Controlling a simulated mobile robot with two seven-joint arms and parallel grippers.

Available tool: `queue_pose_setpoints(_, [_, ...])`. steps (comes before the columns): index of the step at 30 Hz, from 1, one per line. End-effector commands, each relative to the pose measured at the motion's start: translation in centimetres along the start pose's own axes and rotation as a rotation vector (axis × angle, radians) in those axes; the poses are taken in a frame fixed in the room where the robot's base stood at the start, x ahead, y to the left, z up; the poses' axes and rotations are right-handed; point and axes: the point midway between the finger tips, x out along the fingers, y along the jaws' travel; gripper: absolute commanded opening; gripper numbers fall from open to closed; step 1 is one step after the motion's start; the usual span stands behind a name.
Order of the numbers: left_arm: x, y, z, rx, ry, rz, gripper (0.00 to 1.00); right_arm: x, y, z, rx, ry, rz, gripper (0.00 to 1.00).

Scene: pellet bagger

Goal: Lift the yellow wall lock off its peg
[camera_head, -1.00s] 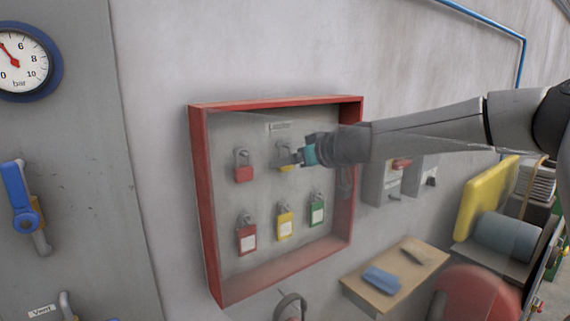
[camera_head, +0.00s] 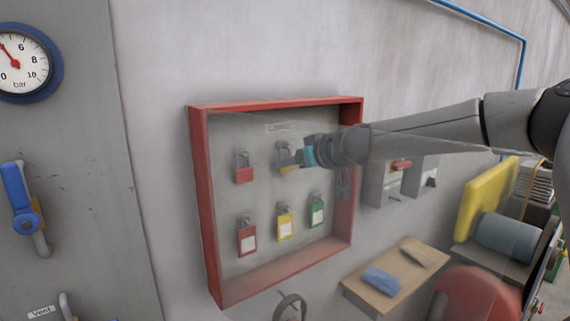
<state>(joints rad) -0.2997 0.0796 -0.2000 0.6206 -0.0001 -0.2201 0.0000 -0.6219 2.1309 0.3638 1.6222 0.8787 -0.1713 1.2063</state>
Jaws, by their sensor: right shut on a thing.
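A red-framed lock board (camera_head: 203,190) hangs on the wall with several padlocks on pegs. A yellow lock (camera_head: 285,170) hangs in the upper row, largely hidden by my right gripper (camera_head: 290,160). The right gripper reaches in from the right and is shut on this upper yellow lock. Another yellow lock (camera_head: 285,225) hangs in the lower row, with nothing touching it. My left gripper is not in view.
Red locks hang in the upper row (camera_head: 243,172) and lower row (camera_head: 247,240), and a green lock (camera_head: 317,213) at lower right. A small shelf (camera_head: 400,275) with blue cloth sits below right. A blue-handled valve (camera_head: 22,200) is at left.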

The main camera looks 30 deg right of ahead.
Motion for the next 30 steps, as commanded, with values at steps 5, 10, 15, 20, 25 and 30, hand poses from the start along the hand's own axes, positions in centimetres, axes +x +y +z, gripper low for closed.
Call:
queue_pose_setpoints(5, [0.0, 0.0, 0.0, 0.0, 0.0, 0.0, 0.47, 0.0, 0.0, 0.0, 0.0, 0.001, 0.0, 0.0])
queue_pose_setpoints(10, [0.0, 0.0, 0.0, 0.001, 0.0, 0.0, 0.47, 0.0, 0.0, -0.1, 0.0, 0.001, 0.0, 0.0])
queue_pose_setpoints(15, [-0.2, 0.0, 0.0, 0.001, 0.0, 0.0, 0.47, -0.2, 0.0, -0.5, 0.0, 0.001, 0.0, 0.0])
queue_pose_setpoints(20, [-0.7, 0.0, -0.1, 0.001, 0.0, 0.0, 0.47, -0.8, 0.0, -1.9, -0.002, 0.003, 0.001, 0.0])
queue_pose_setpoints(25, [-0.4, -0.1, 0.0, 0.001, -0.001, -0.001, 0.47, -2.1, 0.1, -0.9, 0.004, 0.004, 0.001, 0.0])
queue_pose_setpoints(30, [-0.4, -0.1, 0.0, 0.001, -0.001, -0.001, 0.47, -3.8, 0.1, -0.3, 0.003, 0.004, 0.0, 0.0])
